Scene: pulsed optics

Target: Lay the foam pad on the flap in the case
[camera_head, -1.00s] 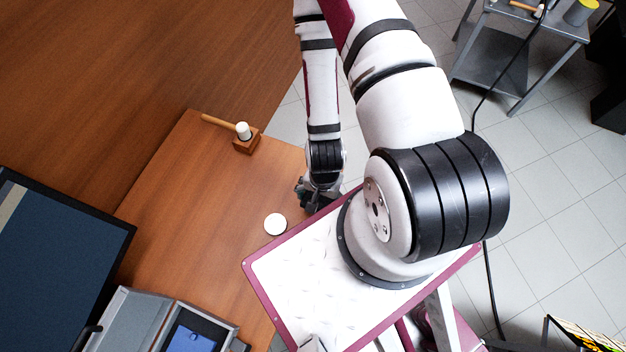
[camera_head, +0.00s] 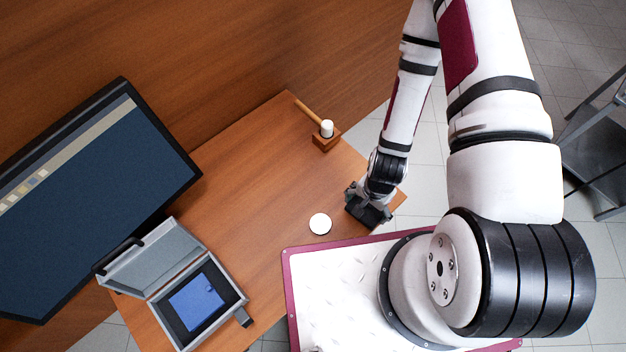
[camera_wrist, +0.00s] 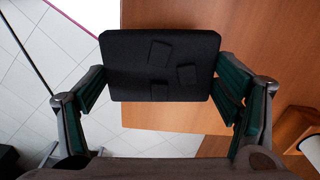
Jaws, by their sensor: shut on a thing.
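The case (camera_head: 237,306) stands open at the table's lower left, well away from my gripper. The blue flap (camera_head: 190,308) lies inside it, with a small tab near its right side.
A white disc (camera_head: 320,224) lies on the table (camera_head: 255,185) between pad and case. A wooden block (camera_head: 326,142) with a handled white-headed tool stands behind. A large monitor (camera_head: 85,190) is beyond the case's raised lid (camera_head: 155,255). The table's middle is clear.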

